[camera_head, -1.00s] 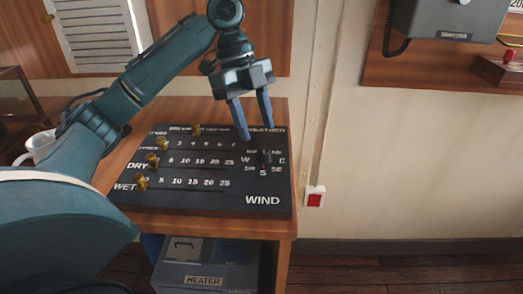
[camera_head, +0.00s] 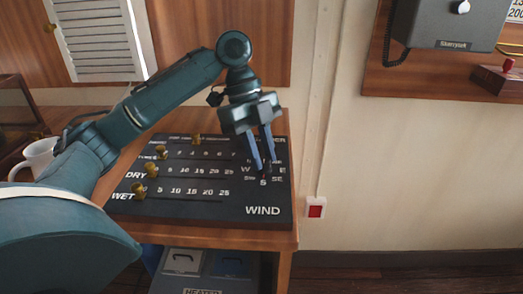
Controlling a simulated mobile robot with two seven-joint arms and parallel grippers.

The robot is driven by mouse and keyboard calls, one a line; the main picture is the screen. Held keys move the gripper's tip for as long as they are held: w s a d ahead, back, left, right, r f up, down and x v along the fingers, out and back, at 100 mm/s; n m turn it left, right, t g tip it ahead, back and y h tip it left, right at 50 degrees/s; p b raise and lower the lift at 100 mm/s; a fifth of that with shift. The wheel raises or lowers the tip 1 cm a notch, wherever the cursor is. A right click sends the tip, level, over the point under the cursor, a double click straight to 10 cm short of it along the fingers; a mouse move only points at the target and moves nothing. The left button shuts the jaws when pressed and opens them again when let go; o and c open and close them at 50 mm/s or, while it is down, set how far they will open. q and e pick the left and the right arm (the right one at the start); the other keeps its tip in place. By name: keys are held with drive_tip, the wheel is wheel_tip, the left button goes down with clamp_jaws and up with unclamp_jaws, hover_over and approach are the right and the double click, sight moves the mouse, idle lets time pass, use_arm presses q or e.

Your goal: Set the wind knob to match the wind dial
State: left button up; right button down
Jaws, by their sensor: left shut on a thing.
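The black weather board (camera_head: 190,206) lies on the wooden desk, with the word WIND at its lower right. The small dark wind knob (camera_head: 266,169) stands there inside a ring of compass letters. My left gripper (camera_head: 263,170) reaches down from above, its two blue-grey fingers around the knob and shut on it. The fingers cover much of the knob and some letters, so I cannot tell which way it points. No separate wind dial can be made out. My right gripper is not in view.
Brass slider knobs (camera_head: 151,171) stand along the board's left and top. A white mug (camera_head: 38,157) is on the desk at left. A heater box (camera_head: 203,270) stands below. A red wall switch (camera_head: 315,208) and a grey wall phone (camera_head: 440,22) are to the right.

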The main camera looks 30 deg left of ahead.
use_arm(q)
clamp_jaws()
drive_tip(key=shift+r+n+p, duration=0.1)
drive_tip(key=shift+n+p, duration=0.2)
drive_tip(key=shift+p, duration=0.25)
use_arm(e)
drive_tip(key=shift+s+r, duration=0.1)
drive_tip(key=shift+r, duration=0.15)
